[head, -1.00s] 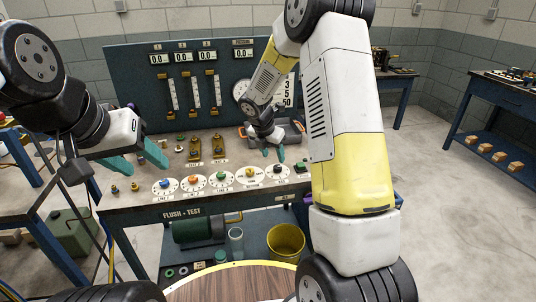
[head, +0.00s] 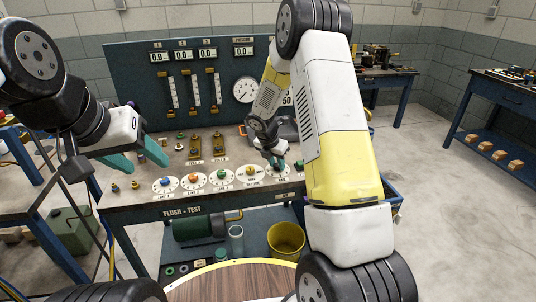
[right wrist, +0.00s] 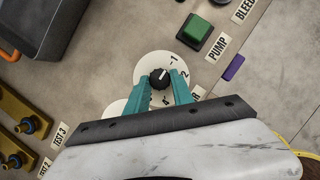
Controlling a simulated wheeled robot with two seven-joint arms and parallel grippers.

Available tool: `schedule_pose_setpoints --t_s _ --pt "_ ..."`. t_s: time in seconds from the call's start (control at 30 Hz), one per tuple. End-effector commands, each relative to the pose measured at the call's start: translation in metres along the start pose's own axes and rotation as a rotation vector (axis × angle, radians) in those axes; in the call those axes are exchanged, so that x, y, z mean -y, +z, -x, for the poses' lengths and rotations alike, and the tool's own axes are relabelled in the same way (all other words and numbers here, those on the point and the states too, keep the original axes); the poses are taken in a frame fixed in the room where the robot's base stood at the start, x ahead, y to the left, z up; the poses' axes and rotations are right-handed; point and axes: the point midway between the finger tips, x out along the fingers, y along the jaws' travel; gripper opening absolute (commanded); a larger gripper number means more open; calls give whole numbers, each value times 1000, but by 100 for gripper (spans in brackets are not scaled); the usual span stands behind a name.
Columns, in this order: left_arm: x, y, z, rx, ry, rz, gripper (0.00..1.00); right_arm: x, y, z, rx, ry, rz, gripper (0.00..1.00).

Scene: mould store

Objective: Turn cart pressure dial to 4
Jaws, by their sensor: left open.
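The dial with a black knob (right wrist: 160,79) has a round white scale plate (right wrist: 146,66) with printed numbers; 1 and 2 are readable. In the head view the plate (head: 281,175) is at the right end of the dial row. My right gripper (right wrist: 161,82) has its two teal fingers apart on either side of the knob, with no clear grip on it. It also shows in the head view (head: 277,164). The dial's name label is mostly hidden by the gripper. My left gripper (head: 149,167) is open and empty over the bench's left part.
Several other dials with coloured knobs, including a blue one (head: 166,181) and a yellow one (head: 250,171), line the bench front. A green PUMP button (right wrist: 195,29) sits near the black knob. A grey tray (right wrist: 43,25) and brass valves (right wrist: 25,112) stand behind.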

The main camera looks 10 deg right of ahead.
Motion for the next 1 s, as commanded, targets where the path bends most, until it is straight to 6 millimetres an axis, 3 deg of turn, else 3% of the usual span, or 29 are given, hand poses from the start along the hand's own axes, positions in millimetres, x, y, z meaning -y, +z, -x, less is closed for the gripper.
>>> schedule_pose_setpoints --t_s 0.47,1.0 --pt "0 0 0 0 0 0 53 -2 -1 0 -1 -23 -58 0" --pt "0 0 0 0 0 0 53 -6 0 -1 -2 -195 -468 0"
